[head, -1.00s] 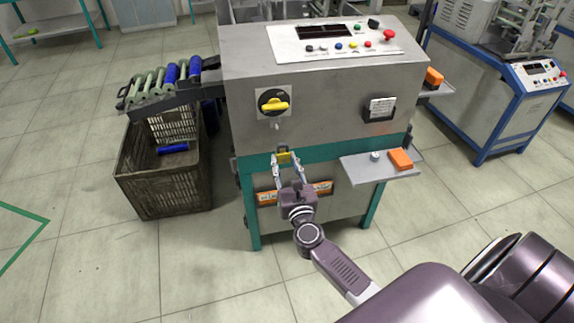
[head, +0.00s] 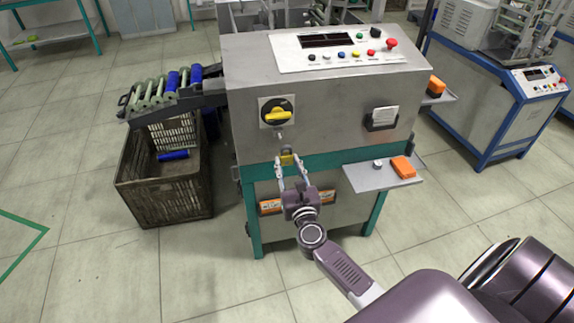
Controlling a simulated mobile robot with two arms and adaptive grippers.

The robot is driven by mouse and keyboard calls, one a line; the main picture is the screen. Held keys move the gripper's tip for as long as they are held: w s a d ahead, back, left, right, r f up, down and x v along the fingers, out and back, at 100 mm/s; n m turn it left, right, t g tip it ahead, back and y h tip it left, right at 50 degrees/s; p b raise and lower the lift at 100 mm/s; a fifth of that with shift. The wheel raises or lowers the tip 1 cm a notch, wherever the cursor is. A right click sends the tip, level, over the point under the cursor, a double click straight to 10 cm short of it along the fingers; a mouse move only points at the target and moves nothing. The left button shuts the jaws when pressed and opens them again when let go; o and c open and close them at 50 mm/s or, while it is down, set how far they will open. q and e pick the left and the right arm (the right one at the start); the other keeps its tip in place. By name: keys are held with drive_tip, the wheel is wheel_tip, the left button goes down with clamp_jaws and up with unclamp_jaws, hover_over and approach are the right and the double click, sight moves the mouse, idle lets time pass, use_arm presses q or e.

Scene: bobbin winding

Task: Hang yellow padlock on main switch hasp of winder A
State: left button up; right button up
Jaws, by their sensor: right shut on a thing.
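The yellow padlock (head: 287,158) is held between the fingertips of my right gripper (head: 288,164), in front of the winder's teal band. The gripper is shut on it. The main switch (head: 277,112), a yellow rotary handle on a black disc, is on the winder's grey front panel above the padlock. A small hasp (head: 279,134) shows just below the switch. The padlock is below and slightly right of the hasp, apart from it in the picture; the depth gap cannot be told. The shackle is too small to make out clearly. My left gripper is not in view.
The winder (head: 335,115) has a side shelf (head: 365,180) with an orange box (head: 403,167), right of my gripper. A bobbin chute (head: 165,105) and a dark crate (head: 165,200) stand left. Another blue-framed machine (head: 480,110) is at right. The floor in front is clear.

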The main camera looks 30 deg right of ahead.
idle(0.3)
drive_tip(key=shift+w+a+f+b, duration=0.1)
drive_tip(key=shift+a+f+b, duration=0.1)
drive_tip(key=shift+f+b, duration=0.1)
drive_tip(key=shift+r, duration=0.1)
drive_tip(key=shift+w+d, duration=0.1)
drive_tip(key=shift+w, duration=0.15)
drive_tip(key=shift+x, duration=1.1)
drive_tip(key=shift+b+x, duration=0.55)
drive_tip(key=shift+x, duration=0.65)
drive_tip(key=shift+w+d, duration=0.15)
drive_tip(key=shift+w, duration=0.15)
drive_tip(key=shift+w+d, duration=0.1)
drive_tip(key=shift+w, duration=0.15)
drive_tip(key=shift+w+d+b, duration=0.15)
drive_tip(key=shift+w+b, duration=0.15)
drive_tip(key=shift+w, duration=0.15)
